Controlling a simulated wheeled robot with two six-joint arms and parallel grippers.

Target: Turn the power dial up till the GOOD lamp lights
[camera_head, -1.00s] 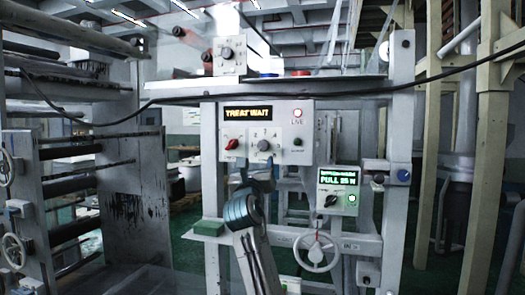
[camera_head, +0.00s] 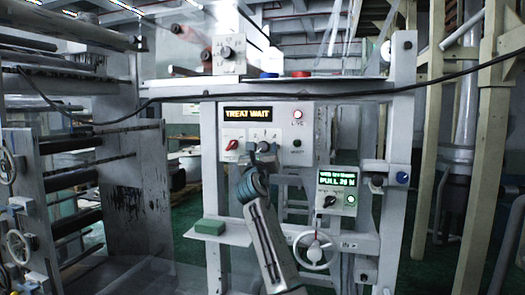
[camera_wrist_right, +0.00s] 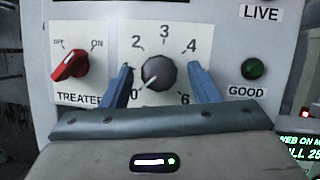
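The power dial (camera_wrist_right: 158,73) is a dark round knob on a white scale marked 0 to 6. Its white pointer line faces lower left, towards 0. My right gripper (camera_wrist_right: 161,68) is open, with one blue finger on each side of the dial; gaps show between fingers and knob. In the head view my right gripper (camera_head: 261,158) covers part of the dial. The GOOD lamp (camera_wrist_right: 253,68) is dark green and looks unlit. The display (camera_head: 247,114) reads TREAT WAIT. My left gripper is not in view.
The red TREATER switch (camera_wrist_right: 70,65) left of the dial points towards ON. A lower box (camera_head: 338,190) has a green display and another knob. A handwheel (camera_head: 315,250) sits below. A green block (camera_head: 210,227) lies on a ledge.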

